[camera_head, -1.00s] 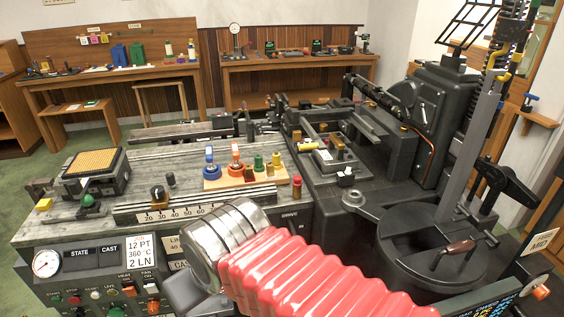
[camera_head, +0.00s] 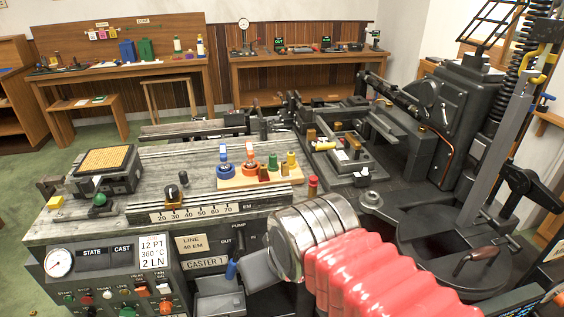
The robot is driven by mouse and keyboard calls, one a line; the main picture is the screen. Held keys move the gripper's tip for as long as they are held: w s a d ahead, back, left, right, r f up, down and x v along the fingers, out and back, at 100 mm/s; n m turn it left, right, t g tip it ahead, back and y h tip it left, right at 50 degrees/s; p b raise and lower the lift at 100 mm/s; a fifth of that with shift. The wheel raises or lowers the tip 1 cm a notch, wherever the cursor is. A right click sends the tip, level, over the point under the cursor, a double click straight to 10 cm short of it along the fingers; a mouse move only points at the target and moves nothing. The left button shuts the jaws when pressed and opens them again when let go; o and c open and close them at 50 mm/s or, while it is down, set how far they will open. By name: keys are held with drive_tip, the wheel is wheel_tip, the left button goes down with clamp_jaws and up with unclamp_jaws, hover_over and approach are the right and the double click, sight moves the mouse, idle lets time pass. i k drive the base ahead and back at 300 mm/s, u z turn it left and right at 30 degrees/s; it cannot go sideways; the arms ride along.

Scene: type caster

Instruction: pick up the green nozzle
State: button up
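The green nozzle (camera_head: 272,162) is a small upright green piece on a wooden board (camera_head: 228,183) on the caster's top. It stands between an orange-topped piece (camera_head: 250,160) and a yellow piece (camera_head: 291,159). My arm comes in from the lower right, with red bellows and a metal cuff that ends below and in front of the board. A grey block beside the cuff moves with my arm. My gripper's fingers do not show, so I cannot see whether they are open or shut. The arm end is apart from the nozzle.
A blue-ringed piece (camera_head: 223,162) stands at the board's left. A small red-topped post (camera_head: 313,187) is right of the board. A numbered scale (camera_head: 200,213) runs in front of it. The dark casting machinery (camera_head: 440,125) rises at the right.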

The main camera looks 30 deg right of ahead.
sight(273, 157)
drive_tip(key=u, duration=0.05)
drive_tip(key=i, duration=1)
drive_tip(key=z, duration=0.05)
